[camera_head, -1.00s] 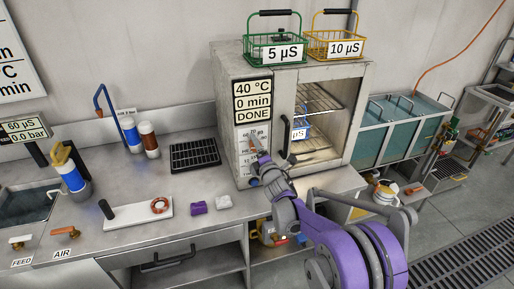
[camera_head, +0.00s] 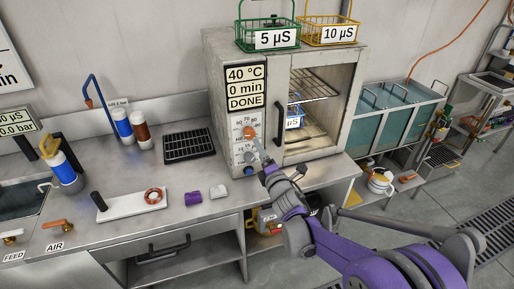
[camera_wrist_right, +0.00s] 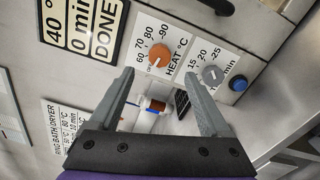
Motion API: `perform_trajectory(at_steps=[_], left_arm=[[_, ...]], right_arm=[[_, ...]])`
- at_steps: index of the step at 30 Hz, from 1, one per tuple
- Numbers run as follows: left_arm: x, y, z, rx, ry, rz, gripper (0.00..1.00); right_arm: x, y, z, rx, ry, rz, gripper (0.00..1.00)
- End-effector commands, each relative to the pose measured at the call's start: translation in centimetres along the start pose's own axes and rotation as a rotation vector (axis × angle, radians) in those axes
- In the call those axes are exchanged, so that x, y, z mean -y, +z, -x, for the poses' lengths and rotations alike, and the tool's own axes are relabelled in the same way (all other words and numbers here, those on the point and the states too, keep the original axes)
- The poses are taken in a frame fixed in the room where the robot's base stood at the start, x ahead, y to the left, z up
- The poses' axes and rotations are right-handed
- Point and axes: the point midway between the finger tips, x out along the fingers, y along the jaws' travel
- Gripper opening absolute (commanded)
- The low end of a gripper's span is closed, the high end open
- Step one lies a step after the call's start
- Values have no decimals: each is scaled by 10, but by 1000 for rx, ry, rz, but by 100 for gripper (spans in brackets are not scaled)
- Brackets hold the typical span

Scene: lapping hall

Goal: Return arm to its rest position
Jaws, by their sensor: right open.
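My right arm (camera_head: 290,215) reaches in from the lower right in the head view. Its gripper (camera_head: 259,150) is in front of the dryer's control panel, just below the orange heat knob (camera_head: 249,132). In the right wrist view the gripper (camera_wrist_right: 160,78) is open, its two fingers apart with nothing held between them. Past the fingertips are the orange heat knob (camera_wrist_right: 159,58), the grey timer knob (camera_wrist_right: 212,74) and a blue button (camera_wrist_right: 238,85); I cannot tell whether a finger touches the panel. My left gripper is not in view.
The dryer (camera_head: 220,85) shows 40 °C, 0 min, DONE. Its door handle (camera_head: 279,132) is close to the gripper. A blue basket (camera_head: 294,121) is inside. Green (camera_head: 268,38) and yellow (camera_head: 330,33) baskets stand on top. The counter front holds a purple block (camera_head: 192,198) and white block (camera_head: 221,192).

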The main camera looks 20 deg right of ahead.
Motion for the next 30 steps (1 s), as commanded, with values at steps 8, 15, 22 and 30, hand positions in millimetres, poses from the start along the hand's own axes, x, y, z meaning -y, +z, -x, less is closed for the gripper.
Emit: perform_trajectory(at_steps=[8,15,22,30], left_arm=[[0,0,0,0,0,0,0],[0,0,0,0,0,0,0],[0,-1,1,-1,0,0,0],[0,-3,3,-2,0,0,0]], right_arm=[[0,0,4,0,0,0,81],[-1,0,4,1,-1,-4,81],[-1,10,40,75,-135,-264,81],[35,0,164,324,-495,-944,81]])
